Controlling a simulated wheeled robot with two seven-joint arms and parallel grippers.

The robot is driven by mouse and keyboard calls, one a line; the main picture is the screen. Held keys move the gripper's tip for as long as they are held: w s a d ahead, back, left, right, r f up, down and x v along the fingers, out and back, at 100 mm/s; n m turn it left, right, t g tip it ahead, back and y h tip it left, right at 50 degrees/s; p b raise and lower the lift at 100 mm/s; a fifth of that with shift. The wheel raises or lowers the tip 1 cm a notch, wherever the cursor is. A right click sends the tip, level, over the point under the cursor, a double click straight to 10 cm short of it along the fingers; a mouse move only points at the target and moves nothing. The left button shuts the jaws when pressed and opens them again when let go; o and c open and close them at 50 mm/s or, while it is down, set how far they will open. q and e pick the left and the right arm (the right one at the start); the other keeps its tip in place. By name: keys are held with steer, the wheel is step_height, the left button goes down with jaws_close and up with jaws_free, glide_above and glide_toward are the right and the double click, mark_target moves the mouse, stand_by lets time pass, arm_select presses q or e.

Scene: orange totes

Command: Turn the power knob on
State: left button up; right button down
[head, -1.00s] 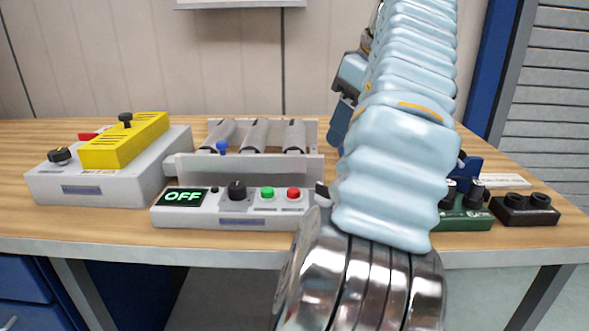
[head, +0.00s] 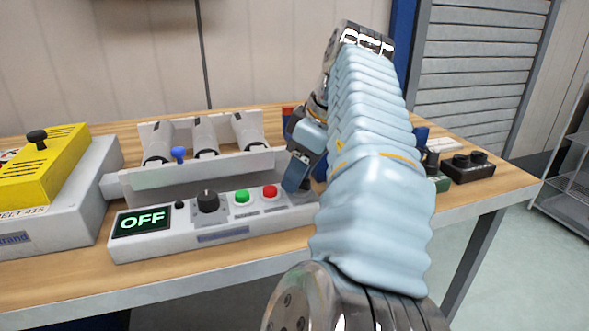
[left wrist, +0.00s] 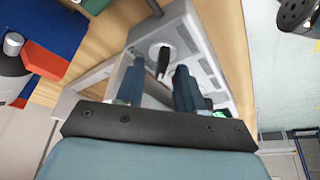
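The grey control panel (head: 220,239) sits at the table's front edge, its display (head: 141,220) reading OFF. A black knob (head: 208,201), a green button (head: 242,196) and a red button (head: 270,191) are on its top. My left gripper (head: 294,175) is above the panel's right end, pointing down, and hides that end. In the left wrist view, its two dark blue fingers (left wrist: 157,85) are apart and empty. A black-handled knob (left wrist: 163,61) on a grey panel lies beyond the gap between them; contact is not clear. I cannot read which knob is labelled power. My right gripper is out of view.
A grey rack (head: 195,172) with several cylinders stands behind the panel. A yellow-topped grey box (head: 45,168) is at left. A black box with knobs (head: 467,170) is at right. My left arm covers the middle right of the head view.

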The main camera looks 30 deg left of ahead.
arm_select(q)
jaws_close()
